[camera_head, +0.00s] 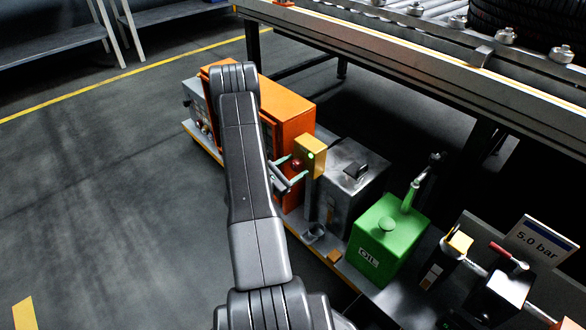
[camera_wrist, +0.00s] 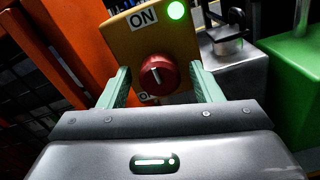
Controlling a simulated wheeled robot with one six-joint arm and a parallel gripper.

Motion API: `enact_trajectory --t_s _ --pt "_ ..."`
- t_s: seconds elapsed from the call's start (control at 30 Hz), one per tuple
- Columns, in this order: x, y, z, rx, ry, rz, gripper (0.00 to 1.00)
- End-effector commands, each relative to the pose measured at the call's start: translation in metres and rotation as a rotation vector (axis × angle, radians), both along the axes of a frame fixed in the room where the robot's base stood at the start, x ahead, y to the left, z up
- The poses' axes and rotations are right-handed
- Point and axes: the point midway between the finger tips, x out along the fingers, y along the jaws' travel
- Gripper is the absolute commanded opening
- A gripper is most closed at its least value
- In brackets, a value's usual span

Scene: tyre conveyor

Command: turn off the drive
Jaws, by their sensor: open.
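A yellow switch box (camera_wrist: 125,42) carries a red rotary knob (camera_wrist: 158,75) with a white mark, an "ON" label above it and a lit green lamp (camera_wrist: 176,10). A lower label is mostly hidden behind the knob. In the head view the yellow box (camera_head: 315,158) stands beside the orange cabinet, with the red knob (camera_head: 297,165) facing my arm. My gripper (camera_wrist: 160,76) is open, its two green fingers on either side of the knob. Gaps show between the fingers and the knob. The fingers also show in the head view (camera_head: 286,174), close to the box.
An orange cabinet (camera_head: 285,103) stands left of the switch. A grey metal box (camera_head: 352,181), a green oil can (camera_head: 388,238) and a "5.0 bar" sign (camera_head: 542,243) stand to the right. The conveyor frame (camera_head: 400,62) runs above and behind. The floor at left is clear.

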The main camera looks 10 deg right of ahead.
Motion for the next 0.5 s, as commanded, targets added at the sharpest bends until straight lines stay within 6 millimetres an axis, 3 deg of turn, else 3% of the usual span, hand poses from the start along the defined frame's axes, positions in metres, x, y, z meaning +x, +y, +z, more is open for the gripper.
enact_trajectory --t_s 0.13,0.37,0.5 --pt "-0.0001 0.0002 0.0001 0.0 0.0 0.0 0.57" --pt "-0.0001 0.0004 0.0 0.0 0.0 0.0 0.14" --pt "-0.0001 0.0004 0.0 -0.002 0.003 0.0 0.14"
